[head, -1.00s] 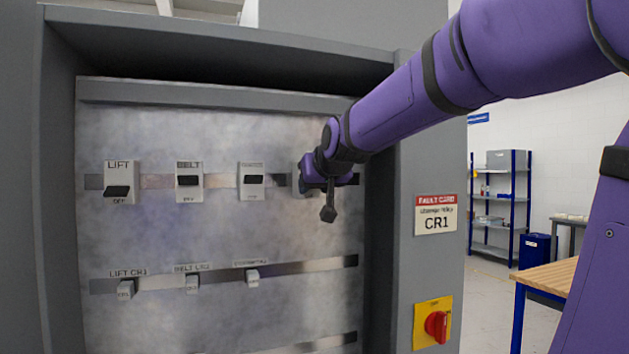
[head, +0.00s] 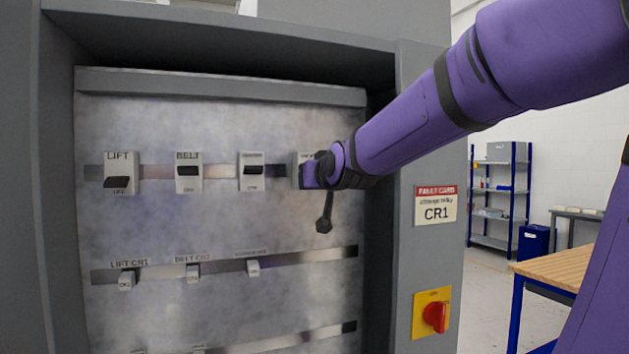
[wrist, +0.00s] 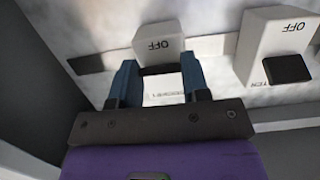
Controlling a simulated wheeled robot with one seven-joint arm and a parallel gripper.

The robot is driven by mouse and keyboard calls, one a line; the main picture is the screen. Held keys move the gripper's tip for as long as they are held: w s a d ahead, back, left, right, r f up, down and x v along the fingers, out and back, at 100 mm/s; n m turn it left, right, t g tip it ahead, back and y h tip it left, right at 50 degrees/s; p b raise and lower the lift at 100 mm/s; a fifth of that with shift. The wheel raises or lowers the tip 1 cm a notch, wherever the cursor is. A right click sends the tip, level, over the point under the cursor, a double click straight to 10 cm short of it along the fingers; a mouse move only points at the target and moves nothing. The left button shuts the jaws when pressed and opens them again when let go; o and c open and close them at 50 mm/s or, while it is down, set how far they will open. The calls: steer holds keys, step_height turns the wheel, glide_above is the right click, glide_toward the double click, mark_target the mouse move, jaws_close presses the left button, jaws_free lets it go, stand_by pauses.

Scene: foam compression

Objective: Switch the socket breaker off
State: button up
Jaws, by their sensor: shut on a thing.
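The rightmost breaker (head: 305,157) in the top row of the panel is a pale block, mostly hidden behind my gripper (head: 310,177) in the head view. In the wrist view the same breaker (wrist: 160,43) appears upside down, with OFF on its face and a second label too blurred to read surely. My gripper (wrist: 160,84) has its two blue fingers either side of the breaker's dark lever (wrist: 160,70) and is shut on it. The lever sits close to the OFF marking.
To its left are the LIFT breaker (head: 119,174), the BELT breaker (head: 189,173) and a third breaker (head: 251,172), which stands close beside my fingers in the wrist view (wrist: 275,45). Small relays fill the row below. The cabinet's right edge carries a red rotary switch (head: 436,317).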

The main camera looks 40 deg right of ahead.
steer(key=o, duration=0.9)
steer(key=v, duration=1)
steer(key=shift+s+a, duration=0.15)
steer(key=shift+s, duration=0.25)
